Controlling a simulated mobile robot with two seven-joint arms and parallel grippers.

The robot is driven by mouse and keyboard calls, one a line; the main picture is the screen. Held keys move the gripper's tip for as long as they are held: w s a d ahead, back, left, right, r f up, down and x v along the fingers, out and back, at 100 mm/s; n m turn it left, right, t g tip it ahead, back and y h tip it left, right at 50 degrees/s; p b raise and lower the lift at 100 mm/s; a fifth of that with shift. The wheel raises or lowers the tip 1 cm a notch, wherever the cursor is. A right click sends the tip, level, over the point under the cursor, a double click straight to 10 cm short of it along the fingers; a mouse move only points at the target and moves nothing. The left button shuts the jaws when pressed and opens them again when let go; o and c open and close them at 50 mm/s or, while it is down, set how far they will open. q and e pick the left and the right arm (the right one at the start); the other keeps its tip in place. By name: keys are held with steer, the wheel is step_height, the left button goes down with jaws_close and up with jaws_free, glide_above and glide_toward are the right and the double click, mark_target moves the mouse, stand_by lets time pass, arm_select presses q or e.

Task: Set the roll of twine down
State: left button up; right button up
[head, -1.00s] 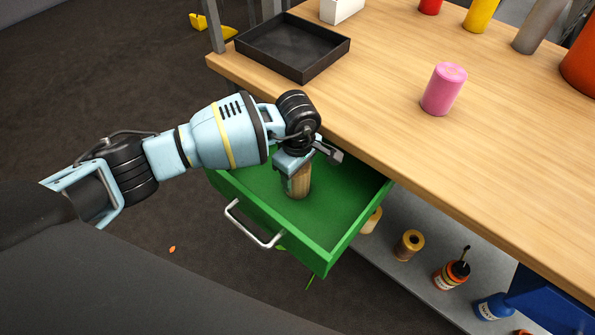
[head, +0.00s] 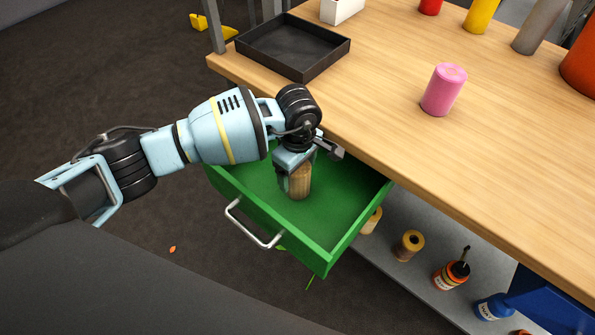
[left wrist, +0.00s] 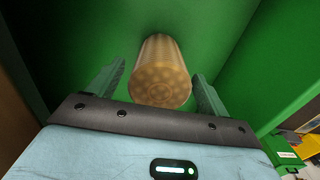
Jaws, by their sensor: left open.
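The roll of twine (head: 300,184), a tan cylinder, stands upright in the open green drawer (head: 344,209). My left gripper (head: 296,172) is over it from above, with a finger on its left side in the head view. In the left wrist view the roll (left wrist: 160,75) sits between the two open fingers, with a gap on each side. Its underside contact with the drawer floor is partly hard to see. My right gripper is not in view.
The wooden tabletop (head: 410,139) overhangs the drawer's back right. It holds a black tray (head: 291,50), a pink cylinder (head: 443,91) and several other items. A lower shelf has another spool (head: 408,246) and bottles (head: 451,274). The drawer floor around the roll is clear.

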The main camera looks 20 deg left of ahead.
arm_select(q)
step_height(320, 180, up, 11)
steer(key=shift+f+p, duration=0.15)
steer(key=shift+p, duration=0.15)
